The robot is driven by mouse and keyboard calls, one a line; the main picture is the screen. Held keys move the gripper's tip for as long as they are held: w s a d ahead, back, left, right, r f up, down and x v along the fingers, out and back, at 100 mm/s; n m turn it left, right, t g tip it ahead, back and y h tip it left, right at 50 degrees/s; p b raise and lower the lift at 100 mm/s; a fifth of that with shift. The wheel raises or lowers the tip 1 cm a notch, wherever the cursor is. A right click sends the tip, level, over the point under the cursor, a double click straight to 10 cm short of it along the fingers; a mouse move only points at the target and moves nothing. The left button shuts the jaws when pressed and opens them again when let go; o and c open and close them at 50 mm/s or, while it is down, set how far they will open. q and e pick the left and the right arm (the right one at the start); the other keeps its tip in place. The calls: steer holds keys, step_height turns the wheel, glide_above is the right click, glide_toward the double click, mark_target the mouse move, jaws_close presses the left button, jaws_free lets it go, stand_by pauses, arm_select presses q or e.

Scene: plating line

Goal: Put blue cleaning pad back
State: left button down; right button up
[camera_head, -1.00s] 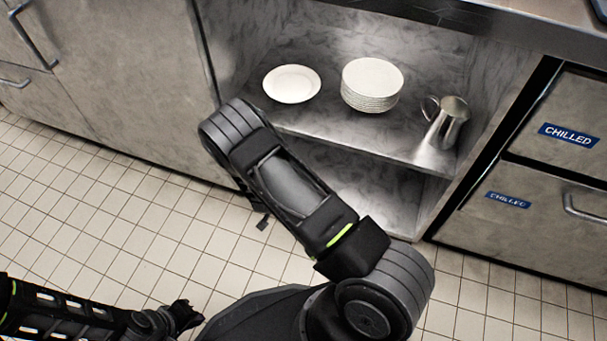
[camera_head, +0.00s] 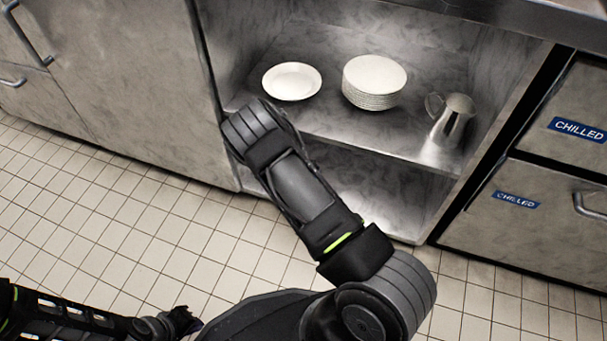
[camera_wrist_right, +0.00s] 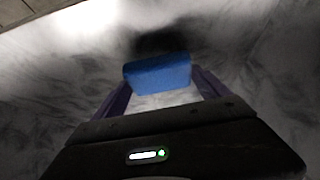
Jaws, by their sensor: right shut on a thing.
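The blue cleaning pad (camera_wrist_right: 158,74) shows in the right wrist view, a small blue block held between the fingers of my right gripper (camera_wrist_right: 160,88). The gripper is shut on it, in front of a grey, marbled metal surface with a dark shadow behind the pad. In the head view my right forearm reaches toward the lower part of the open cabinet (camera_head: 385,205) and hides the right gripper and the pad. My left gripper (camera_head: 186,320) is low at the left, over the tiled floor. It is dark and small, and its jaws cannot be made out.
On the cabinet's upper shelf (camera_head: 325,125) stand a single plate (camera_head: 291,81), a stack of plates (camera_head: 374,82) and a metal jug (camera_head: 452,120). Drawers labelled CHILLED (camera_head: 545,215) are at the right. The visible part of the lower shelf (camera_head: 400,215) looks empty.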

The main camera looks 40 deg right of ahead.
steer(key=f, duration=0.1)
steer(key=f+b, duration=0.2)
steer(key=shift+w+d+f, duration=0.2)
steer(key=shift+d+f, duration=0.05)
steer(key=shift+f, duration=0.1)
steer(key=o, duration=1.1)
steer(key=shift+o, duration=0.2)
steer(key=shift+a+r, duration=0.1)
steer(key=shift+r, duration=0.15)
steer(key=p+v, duration=0.5)
steer(key=v, duration=0.6)
steer(key=shift+s+r, duration=0.2)
steer(key=shift+r, duration=0.1)
